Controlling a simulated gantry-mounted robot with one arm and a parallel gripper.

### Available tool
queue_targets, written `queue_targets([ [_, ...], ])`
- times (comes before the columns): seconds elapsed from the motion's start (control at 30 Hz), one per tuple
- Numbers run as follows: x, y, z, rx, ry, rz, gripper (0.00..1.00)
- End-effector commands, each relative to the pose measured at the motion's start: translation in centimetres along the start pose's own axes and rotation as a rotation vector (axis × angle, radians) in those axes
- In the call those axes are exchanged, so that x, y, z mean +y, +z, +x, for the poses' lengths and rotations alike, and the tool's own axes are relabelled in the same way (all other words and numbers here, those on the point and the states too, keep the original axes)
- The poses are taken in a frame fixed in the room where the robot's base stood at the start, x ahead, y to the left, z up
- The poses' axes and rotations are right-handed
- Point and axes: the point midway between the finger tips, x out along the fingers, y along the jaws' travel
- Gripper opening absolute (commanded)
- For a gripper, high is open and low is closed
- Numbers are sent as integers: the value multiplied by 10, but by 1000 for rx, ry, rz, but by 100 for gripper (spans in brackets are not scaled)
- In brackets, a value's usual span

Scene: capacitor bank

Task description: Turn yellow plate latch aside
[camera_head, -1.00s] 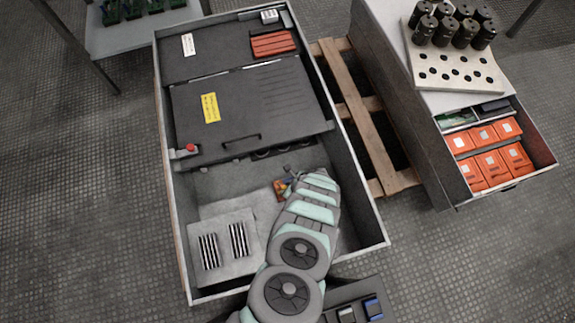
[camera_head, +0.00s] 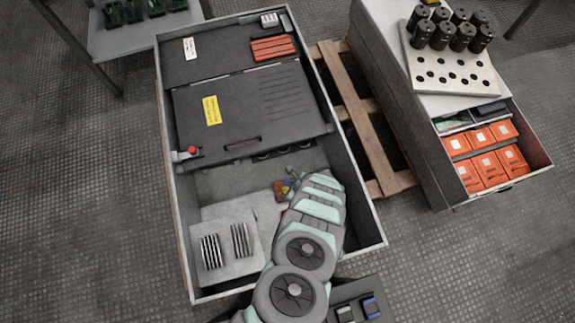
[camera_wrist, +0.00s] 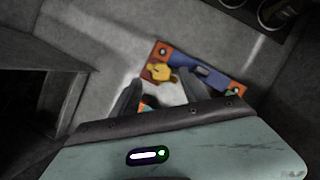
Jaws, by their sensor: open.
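The yellow latch (camera_wrist: 160,72) sits on the left end of an orange and blue plate (camera_wrist: 215,78) in the wrist view. The plate lies on the light grey floor of the metal cabinet. My gripper (camera_wrist: 159,79) is open, with its two dark fingertips apart and pointing at the latch, which shows between and just beyond them. I cannot tell whether a finger touches it. In the head view the orange part of the plate (camera_head: 280,191) shows beside the end of my arm, and my gripper is mostly hidden there.
The cabinet (camera_head: 378,231) has raised side walls around the work area. A black panel with a yellow label (camera_head: 211,110) and a red knob (camera_head: 192,150) lie behind. A finned block (camera_head: 226,248) stands at left. A wooden pallet (camera_head: 365,125) and an open drawer of orange boxes (camera_head: 490,165) are at right.

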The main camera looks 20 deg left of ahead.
Motion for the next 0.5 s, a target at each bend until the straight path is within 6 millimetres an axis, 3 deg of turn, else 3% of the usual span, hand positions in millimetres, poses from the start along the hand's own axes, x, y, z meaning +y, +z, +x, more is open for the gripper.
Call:
queue_targets([
  [0.03, -1, 3, -19, -1, -1, 4, 53],
  [0.2, 0, 4, -50, -2, 1, 4, 53],
  [0.5, -2, 2, -82, 0, -4, 1, 53],
])
